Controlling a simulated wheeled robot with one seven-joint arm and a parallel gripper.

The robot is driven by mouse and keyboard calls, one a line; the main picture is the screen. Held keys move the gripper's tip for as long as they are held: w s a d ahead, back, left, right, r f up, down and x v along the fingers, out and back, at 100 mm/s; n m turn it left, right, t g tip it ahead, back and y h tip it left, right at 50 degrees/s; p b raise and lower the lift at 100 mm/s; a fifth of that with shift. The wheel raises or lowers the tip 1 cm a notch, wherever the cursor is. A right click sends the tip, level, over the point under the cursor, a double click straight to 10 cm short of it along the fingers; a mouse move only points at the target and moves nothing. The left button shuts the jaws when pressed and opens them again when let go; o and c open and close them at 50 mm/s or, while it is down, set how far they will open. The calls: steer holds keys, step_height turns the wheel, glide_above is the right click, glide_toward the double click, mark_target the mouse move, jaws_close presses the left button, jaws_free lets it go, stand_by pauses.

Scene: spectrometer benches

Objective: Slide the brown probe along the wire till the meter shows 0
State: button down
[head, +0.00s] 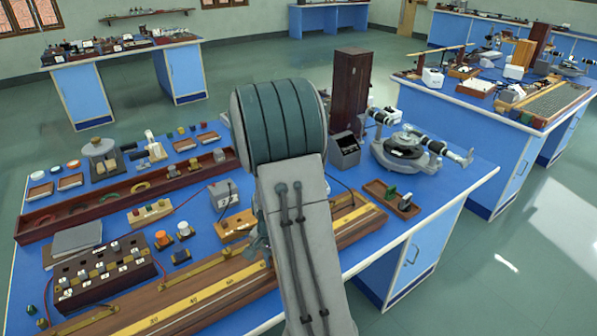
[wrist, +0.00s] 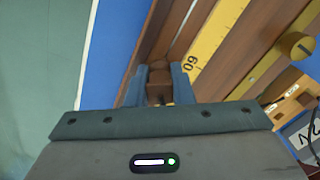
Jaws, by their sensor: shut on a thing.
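In the wrist view my gripper (wrist: 159,70) is shut on the brown probe (wrist: 158,92), a small brown block between its two blue-grey fingers. The probe is over the long wooden bridge board (wrist: 192,30), beside the yellow scale (wrist: 212,45) near its 60 mark. I cannot tell whether the probe touches the wire; the thin wire is not distinguishable. In the head view the bridge (head: 345,238) runs along the front of the blue bench, and my arm hides the probe and most of my gripper. A grey box with a white face (head: 222,195), perhaps the meter, stands behind the bridge; its reading is illegible.
A dark resistance box (head: 105,275) and brass-and-wood parts stand behind the bridge at left. Floor is free beyond the bench's right end.

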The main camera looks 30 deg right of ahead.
steer(key=shift+s+a+f, duration=0.1)
steer(key=shift+s+f, duration=0.2)
steer(key=c, duration=1.2)
jaws_free()
steer(key=shift+w, duration=0.15)
steer(key=shift+r, duration=0.4)
steer(key=r, duration=1.3)
steer(key=shift+w+a+r, duration=0.1)
steer(key=shift+w+r, duration=0.2)
